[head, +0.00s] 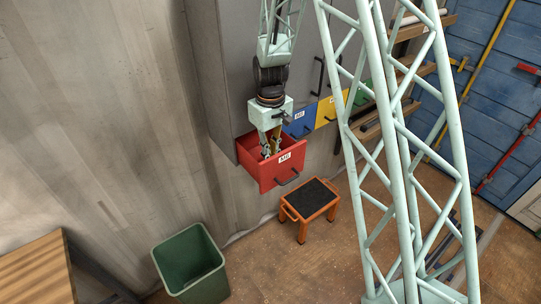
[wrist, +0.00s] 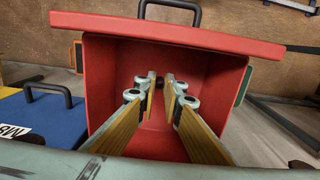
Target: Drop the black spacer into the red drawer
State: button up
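The red drawer (head: 283,170) is pulled out from the grey cabinet, and its open inside shows in the wrist view (wrist: 205,75). My gripper (head: 271,150) points down into it. In the wrist view both fingers (wrist: 162,82) reach inside the drawer walls, with a narrow gap between their tips. A small dark patch shows at the tips, but I cannot tell whether it is the black spacer or part of the fingers. I cannot make out the spacer clearly in either view.
A blue drawer (head: 300,119) and a yellow drawer (head: 328,110) sit right of the red one, apparently closed. An orange step stool (head: 309,200) stands below. A green bin (head: 190,262) and a wooden table (head: 35,270) are at lower left.

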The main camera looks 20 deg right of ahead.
jog(key=shift+f+b, duration=0.55)
jog(key=shift+f, duration=0.1)
jog(key=o, duration=0.6)
jog(key=shift+r, duration=0.25)
jog(key=shift+r+p, duration=0.6)
jog(key=shift+p, duration=0.1)
notch_tip(320, 180, up, 12)
jog(key=b, duration=0.1)
jog(key=shift+f, duration=0.2)
dwell(1.0)
